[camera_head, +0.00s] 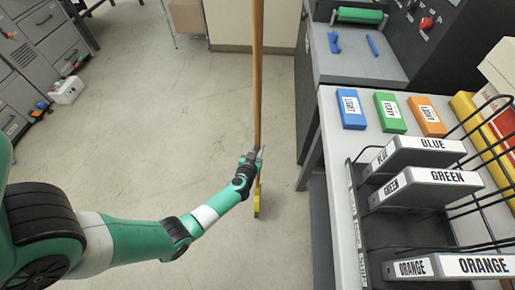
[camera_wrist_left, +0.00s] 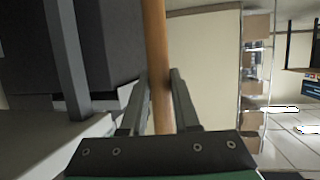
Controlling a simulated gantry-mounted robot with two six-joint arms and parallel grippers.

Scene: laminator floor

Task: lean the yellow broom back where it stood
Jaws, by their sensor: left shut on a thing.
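The yellow broom has a long brown wooden handle (camera_head: 257,75) and a narrow yellow end (camera_head: 256,207). It stands nearly upright in the head view, its handle running out of the top of the picture. I cannot tell whether its yellow end touches the floor. My left gripper (camera_head: 254,162) is shut on the handle low down, a little above the yellow end. In the left wrist view the handle (camera_wrist_left: 156,50) passes between my two fingers (camera_wrist_left: 159,98). My right gripper is not in view.
A dark machine with a grey bench (camera_head: 365,62) stands right of the broom. A pale table (camera_head: 348,150) holds blue, green and orange blocks and a labelled wire rack (camera_head: 425,178). Grey drawer cabinets (camera_head: 50,35) stand far left. The floor (camera_head: 160,110) between is mostly clear.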

